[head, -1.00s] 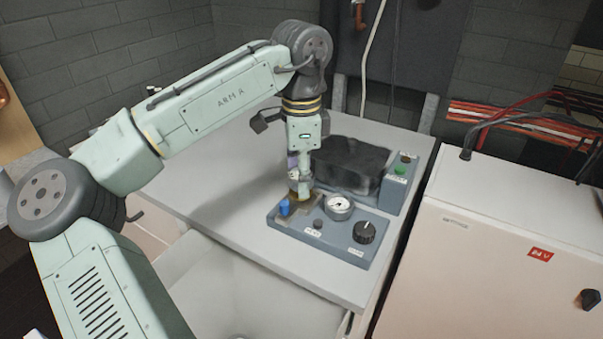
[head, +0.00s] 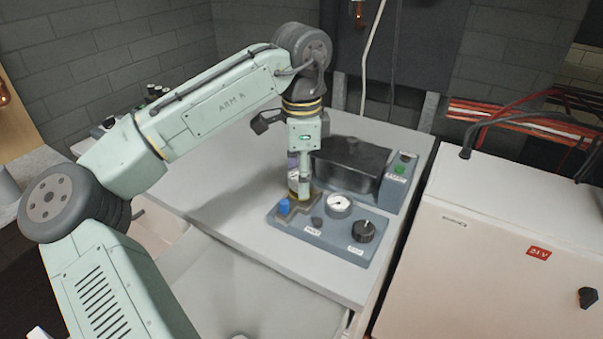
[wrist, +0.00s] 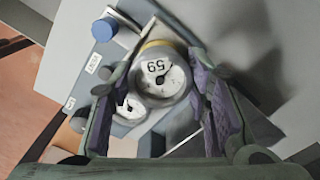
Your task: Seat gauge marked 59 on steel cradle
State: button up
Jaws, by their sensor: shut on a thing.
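In the head view my gripper (head: 299,181) points down at the back left corner of the blue-grey panel, beside a blue knob (head: 284,207). A brownish metal plate (head: 304,211), perhaps the cradle, lies right under the gauge. The gauge is at or very close to it; I cannot tell whether it is fully seated, as the fingers and gauge hide the contact.
A second gauge (head: 339,204) and a black dial knob (head: 363,231) sit on the panel to the right. A dark box (head: 350,165) stands close behind my gripper, with a green-button unit (head: 399,170) beside it. The worktop (head: 205,190) to the left is clear.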

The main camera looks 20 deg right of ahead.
jog(key=shift+f, duration=0.6)
jog(key=o, duration=1.4)
jog(key=shift+o, duration=0.2)
notch_tip(320, 180, up, 12)
